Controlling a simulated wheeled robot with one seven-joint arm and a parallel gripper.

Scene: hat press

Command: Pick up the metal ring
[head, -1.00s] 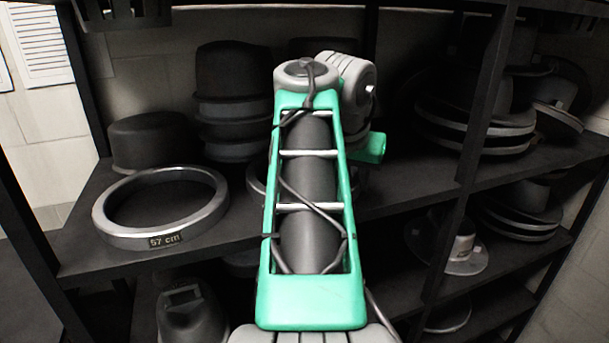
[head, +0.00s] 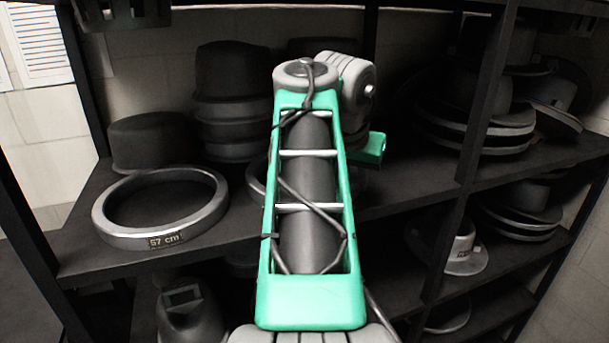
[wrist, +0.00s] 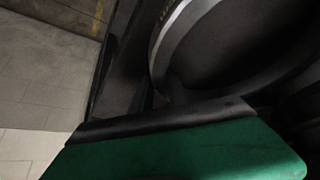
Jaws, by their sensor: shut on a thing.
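A metal ring (head: 255,182) lies on the shelf (head: 400,190), mostly hidden behind my arm in the head view. A second, larger-looking grey ring (head: 215,212) labelled "57 cm" lies flat at the shelf's left end, apart from my arm. In the wrist view, a grey curved ring rim (wrist: 175,32) with a faint label runs down to the dark edge of my green gripper (wrist: 165,105). My gripper is shut on this ring's rim. The fingertips are hidden in the head view, and the exact contact is dark in the wrist view.
Dark hat blocks (head: 232,100) stand behind the rings. Stacked hats and brims (head: 475,130) fill the right bay, past an upright post (head: 480,100). Lower shelves hold more blocks (head: 188,312) and a pale hat form (head: 462,255). Open floor (wrist: 45,80) shows left in the wrist view.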

